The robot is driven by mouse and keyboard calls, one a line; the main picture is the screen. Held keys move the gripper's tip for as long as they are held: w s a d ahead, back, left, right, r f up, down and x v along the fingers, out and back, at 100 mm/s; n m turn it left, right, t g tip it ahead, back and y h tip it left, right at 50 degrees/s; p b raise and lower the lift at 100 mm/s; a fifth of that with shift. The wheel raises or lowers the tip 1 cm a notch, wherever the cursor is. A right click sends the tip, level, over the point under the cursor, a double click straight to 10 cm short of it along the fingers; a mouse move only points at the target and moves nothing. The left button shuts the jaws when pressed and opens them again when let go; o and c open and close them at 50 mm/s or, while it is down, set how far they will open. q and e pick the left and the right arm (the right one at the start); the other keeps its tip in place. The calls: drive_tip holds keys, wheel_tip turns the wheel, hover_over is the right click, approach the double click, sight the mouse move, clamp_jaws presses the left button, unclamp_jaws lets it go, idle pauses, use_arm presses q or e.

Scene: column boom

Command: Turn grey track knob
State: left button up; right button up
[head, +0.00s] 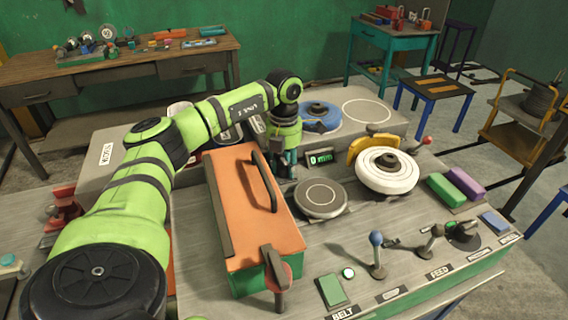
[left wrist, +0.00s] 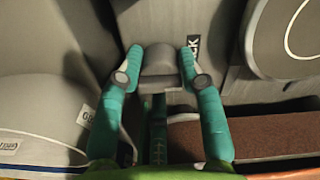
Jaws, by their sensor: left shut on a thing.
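The grey track knob (left wrist: 160,66) shows in the left wrist view, with a black label ending in "CK" (left wrist: 194,46) beside it. My left gripper (left wrist: 160,76) has its two teal fingers on either side of the knob and is shut on it. In the head view my left gripper (head: 287,163) points down at the grey bench between the orange box and the small green display; the knob is hidden there behind the gripper and box. My right gripper is not in view.
An orange box (head: 250,205) with a black handle stands close to my left gripper. Near it are a grey disc (head: 321,195), a green display (head: 320,157), a blue ring (head: 320,117) and a white wheel (head: 387,170). Levers, including a blue-topped one (head: 376,241), line the front.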

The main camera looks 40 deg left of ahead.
sight(284, 161)
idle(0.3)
use_arm(q)
drive_tip(key=o, duration=0.9)
wheel_tip(284, 161, up, 12)
idle(0.4)
